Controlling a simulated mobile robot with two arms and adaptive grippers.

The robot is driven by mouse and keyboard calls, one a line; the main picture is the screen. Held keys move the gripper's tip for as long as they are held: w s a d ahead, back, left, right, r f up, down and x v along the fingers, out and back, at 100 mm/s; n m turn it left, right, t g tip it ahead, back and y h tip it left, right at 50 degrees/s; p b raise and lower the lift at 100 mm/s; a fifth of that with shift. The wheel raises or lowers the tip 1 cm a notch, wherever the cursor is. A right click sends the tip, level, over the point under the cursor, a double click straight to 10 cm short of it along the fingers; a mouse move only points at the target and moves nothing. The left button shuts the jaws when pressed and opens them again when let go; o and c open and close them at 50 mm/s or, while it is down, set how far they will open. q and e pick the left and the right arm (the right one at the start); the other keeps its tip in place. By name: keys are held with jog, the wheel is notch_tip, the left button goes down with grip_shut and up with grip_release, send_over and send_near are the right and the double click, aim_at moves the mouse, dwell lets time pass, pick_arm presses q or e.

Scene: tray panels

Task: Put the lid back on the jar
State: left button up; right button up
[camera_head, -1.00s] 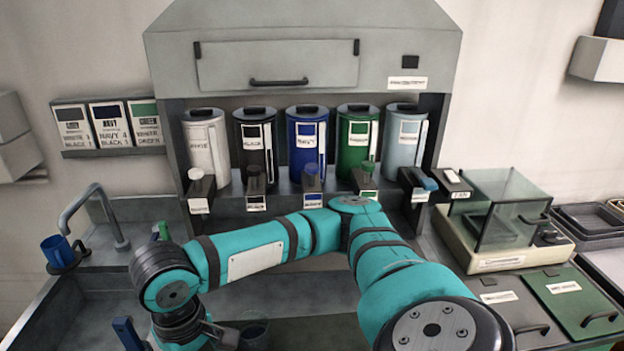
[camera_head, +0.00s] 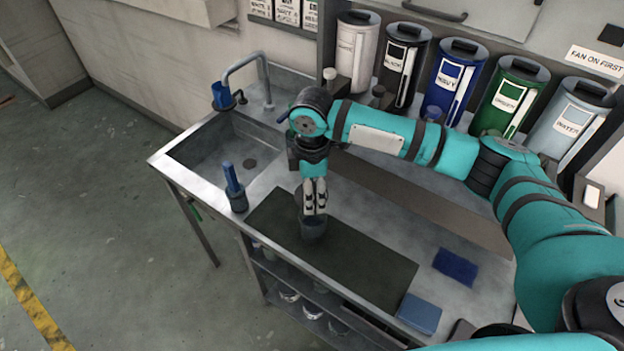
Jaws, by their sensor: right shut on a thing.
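My right gripper (camera_head: 314,208) points down over the dark mat, its arm coming in from the right. Its light fingers are close together at the rim of a dark grey cup-shaped vessel (camera_head: 313,230), shut on it. The vessel stands upright on the mat or just above it; I cannot tell which. The fingers hide part of its rim and inside. I cannot make out a separate lid. My left gripper is not in view.
The dark mat (camera_head: 372,275) is bare to the right. A sink (camera_head: 215,155) lies left, with a blue-handled brush in a holder (camera_head: 236,190) beside it. A navy pad (camera_head: 456,266) and blue box (camera_head: 419,313) lie right. Several labelled canisters (camera_head: 455,78) line the back.

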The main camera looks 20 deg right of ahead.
jog(key=shift+d+f, duration=0.1)
jog(key=shift+f, duration=0.1)
jog(key=shift+f+b, duration=0.4)
jog(key=shift+b, duration=0.45)
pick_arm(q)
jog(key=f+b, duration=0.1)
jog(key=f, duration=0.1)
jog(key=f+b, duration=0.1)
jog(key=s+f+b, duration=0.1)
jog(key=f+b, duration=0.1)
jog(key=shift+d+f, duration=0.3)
pick_arm(e)
notch_tip(320, 180, down, 5)
jog(key=shift+f, duration=0.1)
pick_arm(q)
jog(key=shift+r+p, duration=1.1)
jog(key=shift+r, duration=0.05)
pick_arm(e)
jog(key=shift+s, duration=0.1)
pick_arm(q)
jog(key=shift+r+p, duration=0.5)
pick_arm(e)
jog(key=shift+f, duration=0.1)
dwell(0.8)
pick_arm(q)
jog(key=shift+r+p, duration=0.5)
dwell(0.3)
